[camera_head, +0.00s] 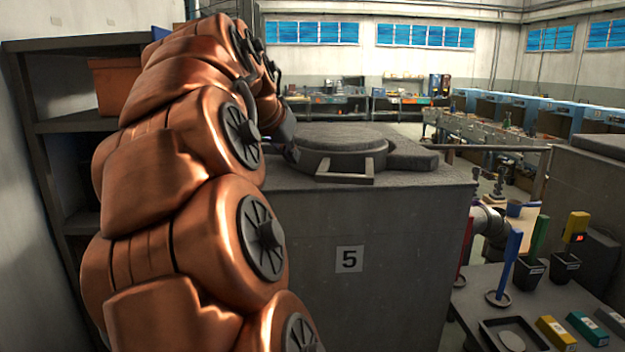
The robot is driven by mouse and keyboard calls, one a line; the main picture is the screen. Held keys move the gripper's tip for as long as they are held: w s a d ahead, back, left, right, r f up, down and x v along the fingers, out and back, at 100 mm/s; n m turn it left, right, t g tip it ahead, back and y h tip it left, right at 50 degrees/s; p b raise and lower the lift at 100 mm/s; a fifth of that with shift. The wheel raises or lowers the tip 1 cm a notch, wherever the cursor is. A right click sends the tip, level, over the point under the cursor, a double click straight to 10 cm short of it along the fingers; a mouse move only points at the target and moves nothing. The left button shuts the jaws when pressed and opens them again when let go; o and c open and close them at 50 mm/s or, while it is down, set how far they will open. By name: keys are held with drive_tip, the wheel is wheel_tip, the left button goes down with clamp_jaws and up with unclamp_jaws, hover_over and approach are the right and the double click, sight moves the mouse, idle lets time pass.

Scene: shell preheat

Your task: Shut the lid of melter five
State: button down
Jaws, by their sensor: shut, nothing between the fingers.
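Melter five (400,255) is a large grey block with a "5" plate (349,259) on its front. Its round lid (341,146) lies flat on the top, with a squared handle (344,179) toward me and a thick arm or hinge piece (412,158) on the right. The lid looks down over the opening; I cannot tell if it is fully seated. My gripper (291,153) is at the left edge of the lid, mostly hidden behind my copper arm. I cannot see whether it touches the lid.
A dark shelf with an orange box (115,84) stands close on the left. At the right, a table (475,305) holds a blue stand (508,262), black cups (529,272) and coloured blocks (555,331). Another grey block (590,180) stands farther right. Workbenches line the back.

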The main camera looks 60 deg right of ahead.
sight(314, 165)
drive_tip(key=x, duration=0.3)
drive_tip(key=p+x, duration=0.1)
drive_tip(key=x, duration=0.5)
drive_tip(key=shift+s+d+r+p, duration=0.15)
drive_tip(key=shift+d+p, duration=0.25)
drive_tip(key=shift+d, duration=0.2)
drive_tip(key=d, duration=0.1)
drive_tip(key=d+p, duration=0.1)
drive_tip(key=d, duration=0.1)
drive_tip(key=shift+w+f, duration=0.25)
drive_tip(key=shift+w, duration=0.1)
drive_tip(key=shift+w+d, duration=0.2)
drive_tip(key=shift+d, duration=0.5)
